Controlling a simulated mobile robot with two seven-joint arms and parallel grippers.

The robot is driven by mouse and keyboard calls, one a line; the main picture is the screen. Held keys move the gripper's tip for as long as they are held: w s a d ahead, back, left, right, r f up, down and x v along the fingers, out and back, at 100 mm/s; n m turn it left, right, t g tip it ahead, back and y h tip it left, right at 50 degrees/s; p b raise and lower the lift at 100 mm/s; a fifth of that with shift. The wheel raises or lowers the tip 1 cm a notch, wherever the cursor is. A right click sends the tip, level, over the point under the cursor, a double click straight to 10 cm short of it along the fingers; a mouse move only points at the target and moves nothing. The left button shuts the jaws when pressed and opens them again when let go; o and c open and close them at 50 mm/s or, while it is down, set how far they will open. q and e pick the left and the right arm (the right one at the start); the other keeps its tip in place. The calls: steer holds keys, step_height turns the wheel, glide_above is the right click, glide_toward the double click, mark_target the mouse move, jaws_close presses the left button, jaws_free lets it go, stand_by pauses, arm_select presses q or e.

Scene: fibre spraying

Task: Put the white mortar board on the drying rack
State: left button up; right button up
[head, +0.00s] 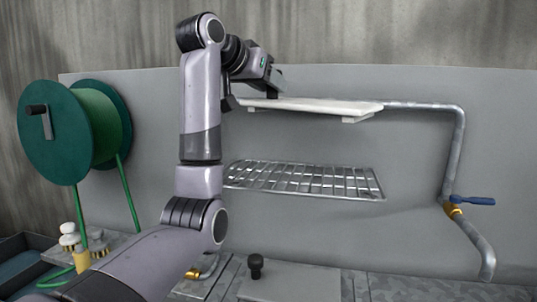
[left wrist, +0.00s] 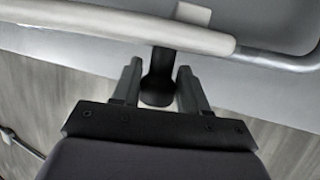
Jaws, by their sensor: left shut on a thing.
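The white mortar board (head: 320,106) is held up roughly level, above the wire drying rack (head: 310,180) on the grey wall, with a clear gap between them. My left gripper (head: 272,92) is at the board's left end, shut on its dark handle (left wrist: 158,82). In the left wrist view the two fingers of my left gripper (left wrist: 159,88) stand on either side of that handle, and the board's pale edge (left wrist: 120,28) crosses the top. A small white block shows under the board's right end. My left arm hides the rack's left end. My right gripper is not in view.
A grey pipe (head: 462,140) runs behind the board and down the right side to a blue-handled valve (head: 475,201). A green hose reel (head: 58,130) stands at left. A black knob (head: 256,266) rises from the counter below. The rack's visible top is bare.

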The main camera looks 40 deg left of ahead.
arm_select(q)
step_height(320, 180, down, 14)
steer(key=shift+f+b, duration=0.2)
steer(key=shift+b, duration=0.35)
steer(key=o, duration=1.3)
steer(key=v, duration=1.2)
steer(key=shift+p, duration=0.4)
